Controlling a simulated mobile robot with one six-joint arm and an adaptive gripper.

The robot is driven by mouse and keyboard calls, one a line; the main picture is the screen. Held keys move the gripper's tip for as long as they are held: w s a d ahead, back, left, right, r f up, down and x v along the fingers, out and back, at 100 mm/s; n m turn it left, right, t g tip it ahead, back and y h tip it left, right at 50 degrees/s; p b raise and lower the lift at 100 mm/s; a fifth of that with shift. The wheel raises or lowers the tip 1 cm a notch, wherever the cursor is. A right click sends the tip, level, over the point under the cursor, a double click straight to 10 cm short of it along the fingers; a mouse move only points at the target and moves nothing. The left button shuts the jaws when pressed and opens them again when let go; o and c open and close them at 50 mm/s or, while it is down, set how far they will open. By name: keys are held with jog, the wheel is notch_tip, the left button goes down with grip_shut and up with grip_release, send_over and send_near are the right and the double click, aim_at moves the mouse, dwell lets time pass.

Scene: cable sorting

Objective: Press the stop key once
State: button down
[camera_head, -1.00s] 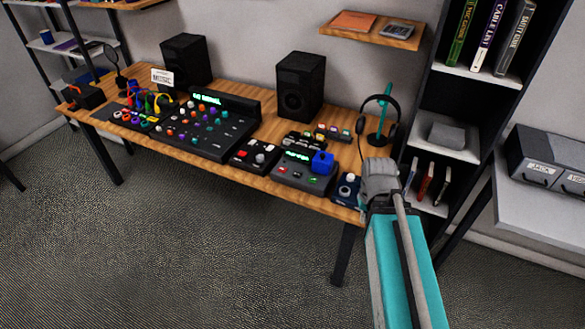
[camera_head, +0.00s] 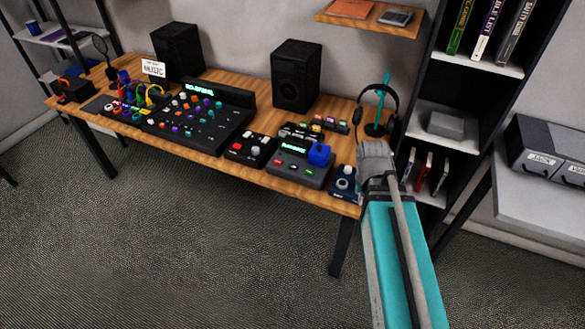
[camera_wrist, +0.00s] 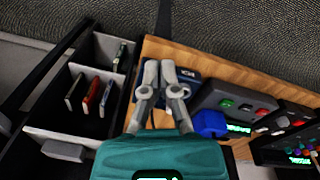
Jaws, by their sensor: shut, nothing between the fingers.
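A dark grey console (camera_head: 300,178) with a green-lit display sits near the desk's right end. It has a red key (camera_head: 281,164) and a green key (camera_head: 308,171) on its front part. The wrist view also shows the red key (camera_wrist: 262,112) and the green key (camera_wrist: 226,104). Key labels are too small to read, so I cannot confirm which is the stop key. My gripper (camera_head: 375,150) is shut and empty, at the desk's right end, right of the console. In the wrist view its fingers (camera_wrist: 160,68) appear over a small blue box, apart from the keys.
A blue block (camera_head: 319,154) stands on the console's right rear. A small dark-blue box with a pale knob (camera_head: 344,184) lies between console and gripper. A headphone stand (camera_head: 377,110) is behind my gripper. A dark shelf unit (camera_head: 440,150) stands close right. The mixer (camera_head: 200,120) is left.

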jog(key=w+a+f+t+h+b, duration=0.1)
jog(key=w+a+f+h+b, duration=0.15)
jog(key=w, duration=0.45)
jog(key=r+n+t+h+b, duration=0.1)
jog(key=r+t+h+b, duration=0.15)
jog(key=t, duration=0.35)
send_over(293, 168)
jog(key=shift+w+f+b, duration=0.1)
jog(key=shift+f+b, duration=0.2)
jog(key=shift+b, duration=0.15)
jog(key=shift+f, duration=0.1)
notch_tip(293, 168, down, 8)
jog(key=b, duration=0.8)
jog(key=shift+f+b, duration=0.25)
jog(key=shift+b, duration=0.1)
